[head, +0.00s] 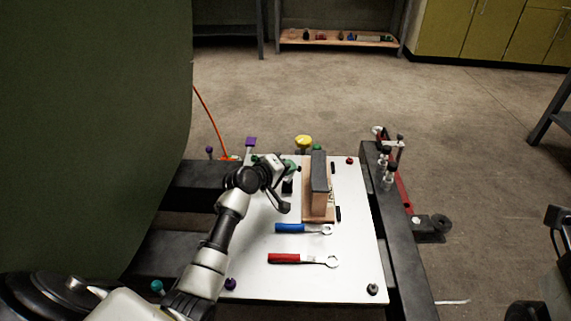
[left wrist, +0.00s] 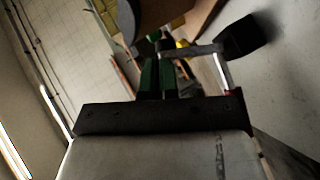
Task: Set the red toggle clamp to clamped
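I cannot single out the red toggle clamp for certain. A small red knob (head: 350,160) stands at the far right corner of the white board, and a small orange-red part (head: 230,158) shows beyond its far left edge. My left gripper (head: 291,166) is over the far part of the board, left of the grey-topped wooden block. In the left wrist view its two green fingers (left wrist: 158,75) lie side by side, close together. A bar with a black end (left wrist: 250,35) shows beside them; I cannot tell what it belongs to. The fingertips are partly hidden. My right gripper is out of view.
The white board (head: 345,270) carries a wooden block (head: 319,180), a blue-handled wrench (head: 290,228) and a red-handled wrench (head: 285,258). A purple T-handle (head: 250,141) and a yellow knob (head: 303,140) stand beyond it. A large green curved panel (head: 90,120) blocks the left side.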

